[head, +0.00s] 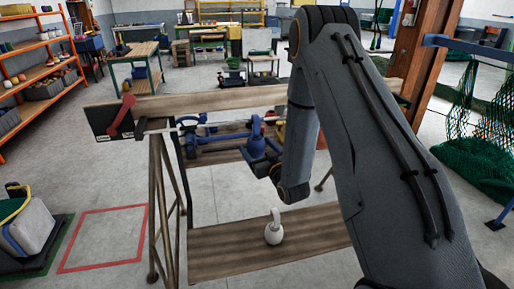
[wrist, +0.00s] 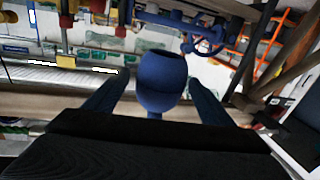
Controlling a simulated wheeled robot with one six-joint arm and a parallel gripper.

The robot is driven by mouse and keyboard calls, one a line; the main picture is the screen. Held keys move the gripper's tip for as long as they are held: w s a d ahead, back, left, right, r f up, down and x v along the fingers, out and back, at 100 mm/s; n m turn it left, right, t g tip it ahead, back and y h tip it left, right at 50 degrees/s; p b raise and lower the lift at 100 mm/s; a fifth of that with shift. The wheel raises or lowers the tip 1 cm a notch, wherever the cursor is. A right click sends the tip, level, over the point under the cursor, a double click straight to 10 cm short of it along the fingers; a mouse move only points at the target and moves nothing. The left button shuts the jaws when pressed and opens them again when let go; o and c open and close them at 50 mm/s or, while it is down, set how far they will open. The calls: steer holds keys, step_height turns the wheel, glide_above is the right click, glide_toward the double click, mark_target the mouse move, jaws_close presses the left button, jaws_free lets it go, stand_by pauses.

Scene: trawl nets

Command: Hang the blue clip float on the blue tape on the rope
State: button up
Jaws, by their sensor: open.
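The blue clip float (wrist: 161,82) is a rounded dark blue body between the two fingers of my gripper (wrist: 157,98) in the wrist view. The fingers are apart, one on each side of it; I cannot tell whether they touch it. In the head view a blue shape (head: 257,127) beside the rope (head: 222,124) appears to be the float, partly merged with my blue gripper (head: 258,150). The pale rope runs under the wooden beam (head: 215,99). I cannot make out the blue tape, and the float's clip is not clear.
A white float (head: 273,234) with a hook stands on the lower plank (head: 225,250). A red handle (head: 121,117) is on a black plate at the beam's left end. Another blue fitting (head: 190,121) is near the rope. Green netting (head: 485,150) hangs at right.

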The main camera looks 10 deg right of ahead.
steer(key=s, duration=0.2)
steer(key=s+d+b, duration=0.1)
steer(key=s, duration=0.1)
steer(key=s+b, duration=0.1)
steer(key=s, duration=0.2)
steer(key=shift+d, duration=0.25)
steer(key=shift+f+g+h, duration=0.1)
steer(key=shift+g+h, duration=0.2)
steer(key=shift+g, duration=0.6)
steer(key=shift+s+f+g, duration=0.15)
steer(key=shift+g, duration=0.45)
steer(key=s+a+r+m+g+h, duration=0.1)
steer(key=s+g, duration=0.5)
steer(key=s, duration=0.7)
steer(key=s+r+m+g+h, duration=0.1)
steer(key=s+g, duration=0.6)
steer(key=s, duration=0.7)
steer(key=shift+s+a+r+m+g+h, duration=0.3)
steer(key=shift+a+r+m+h, duration=0.15)
steer(key=shift+r, duration=0.25)
steer(key=shift+w+d, duration=0.1)
